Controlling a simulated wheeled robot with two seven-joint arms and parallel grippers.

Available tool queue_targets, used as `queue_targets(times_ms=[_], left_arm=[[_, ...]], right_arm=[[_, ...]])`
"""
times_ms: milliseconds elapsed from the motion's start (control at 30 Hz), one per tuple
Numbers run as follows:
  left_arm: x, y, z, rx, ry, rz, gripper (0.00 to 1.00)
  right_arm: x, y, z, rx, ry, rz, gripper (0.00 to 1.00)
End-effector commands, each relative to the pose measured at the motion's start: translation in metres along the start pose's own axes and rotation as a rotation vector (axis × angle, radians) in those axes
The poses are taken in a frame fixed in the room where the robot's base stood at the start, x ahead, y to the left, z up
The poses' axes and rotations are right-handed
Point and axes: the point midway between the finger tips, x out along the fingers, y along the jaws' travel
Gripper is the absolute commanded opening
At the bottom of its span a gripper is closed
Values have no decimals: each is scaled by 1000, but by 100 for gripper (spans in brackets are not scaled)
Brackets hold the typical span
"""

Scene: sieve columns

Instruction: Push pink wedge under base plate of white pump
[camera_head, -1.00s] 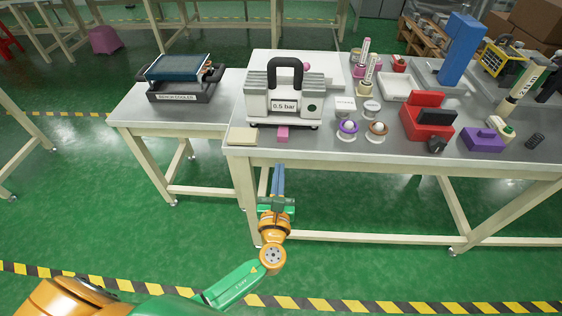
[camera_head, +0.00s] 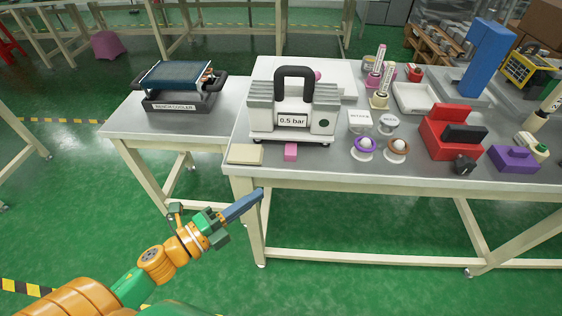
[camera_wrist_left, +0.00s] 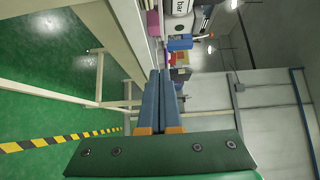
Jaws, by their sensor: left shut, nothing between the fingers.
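The white pump (camera_head: 292,121), marked 0.5 bar and with a black handle, stands near the table's front edge. The pink wedge (camera_head: 290,151) lies on the table just in front of the pump's base plate. I cannot tell whether the two touch. My left gripper (camera_head: 260,193) is shut and empty, in front of the table's front edge, lower left of the wedge. In the left wrist view its two blue fingers (camera_wrist_left: 161,76) lie together. There the wedge (camera_wrist_left: 153,23) shows ahead at the top, with part of the pump (camera_wrist_left: 178,8) beside it. My right gripper is not in view.
A beige block (camera_head: 245,154) lies left of the wedge. Purple (camera_head: 364,148) and brown (camera_head: 396,149) ringed items stand to the right. A red block (camera_head: 447,135) stands farther right. A bench cooler (camera_head: 180,88) rests on the side table.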

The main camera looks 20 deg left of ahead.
Motion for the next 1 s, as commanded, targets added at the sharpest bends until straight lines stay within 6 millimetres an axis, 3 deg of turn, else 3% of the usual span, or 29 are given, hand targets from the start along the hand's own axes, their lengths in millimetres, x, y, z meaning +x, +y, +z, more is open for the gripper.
queue_targets(times_ms=[400, 633, 1000], left_arm=[[89, -1, 5, 8, -3, 0, 0], [108, 0, 26, 6, -3, 2, 0], [111, 0, 29, 5, -2, 3, 0]], right_arm=[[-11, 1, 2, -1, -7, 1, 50], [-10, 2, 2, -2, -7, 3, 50], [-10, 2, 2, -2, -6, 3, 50]])
